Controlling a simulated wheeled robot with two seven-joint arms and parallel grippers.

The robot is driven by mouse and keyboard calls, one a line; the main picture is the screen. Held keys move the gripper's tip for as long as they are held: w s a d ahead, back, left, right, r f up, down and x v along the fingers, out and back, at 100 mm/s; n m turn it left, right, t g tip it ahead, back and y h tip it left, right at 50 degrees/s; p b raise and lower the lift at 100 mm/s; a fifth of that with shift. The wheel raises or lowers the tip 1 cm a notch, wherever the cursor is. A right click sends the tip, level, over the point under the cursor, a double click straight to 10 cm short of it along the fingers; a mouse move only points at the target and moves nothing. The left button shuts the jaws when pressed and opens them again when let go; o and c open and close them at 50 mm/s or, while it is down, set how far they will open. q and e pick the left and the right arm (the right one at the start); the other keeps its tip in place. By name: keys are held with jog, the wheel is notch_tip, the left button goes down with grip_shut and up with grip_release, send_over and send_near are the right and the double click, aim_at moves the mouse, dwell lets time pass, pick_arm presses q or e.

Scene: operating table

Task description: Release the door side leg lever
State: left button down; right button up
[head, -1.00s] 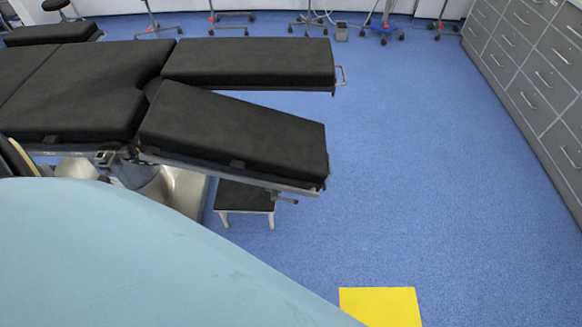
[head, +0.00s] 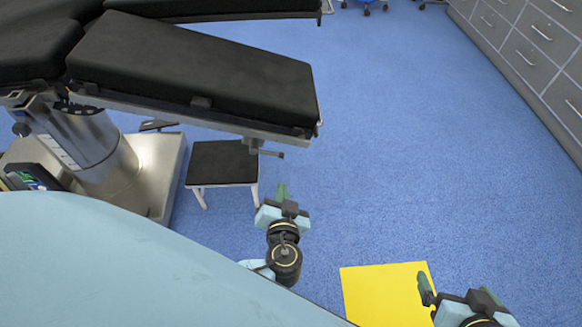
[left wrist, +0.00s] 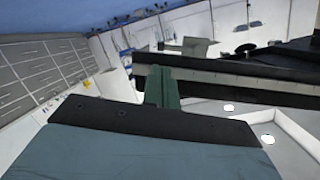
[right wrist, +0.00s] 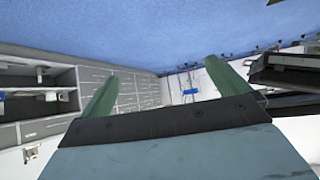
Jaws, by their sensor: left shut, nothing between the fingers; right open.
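The operating table's near black leg section (head: 195,75) fills the upper left of the head view. A small grey lever (head: 268,151) sticks out under its right end. The far leg section (head: 225,7) is cut off by the top edge. My left gripper (head: 282,191) is shut and empty, below and slightly right of the lever and apart from it. Its green fingers (left wrist: 162,86) are together in the left wrist view, with a dark table section behind. My right gripper (head: 456,289) is open and empty at the lower right; its fingers (right wrist: 160,86) are spread in the right wrist view.
A black-topped step stool (head: 222,163) stands under the leg section, left of my left gripper. The metal table base (head: 155,165) is further left. A yellow floor square (head: 385,293) lies between my grippers. Grey drawer cabinets (head: 530,55) line the right side. Blue floor between is clear.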

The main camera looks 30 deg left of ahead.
aim_at(278, 157)
pick_arm(q)
jog(key=r, duration=0.1)
jog(key=r+n+t+y+b, duration=0.1)
jog(key=r, duration=0.1)
jog(key=r+n, duration=0.1)
jog(key=shift+w+d+r+t+y, duration=0.15)
jog(key=shift+d+r+t+y, duration=0.05)
jog(key=shift+d+t+y, duration=0.1)
pick_arm(e)
jog(key=r, duration=0.2)
jog(key=r+t, duration=0.1)
jog(key=shift+s+r, duration=0.3)
jog(key=shift+r, duration=0.1)
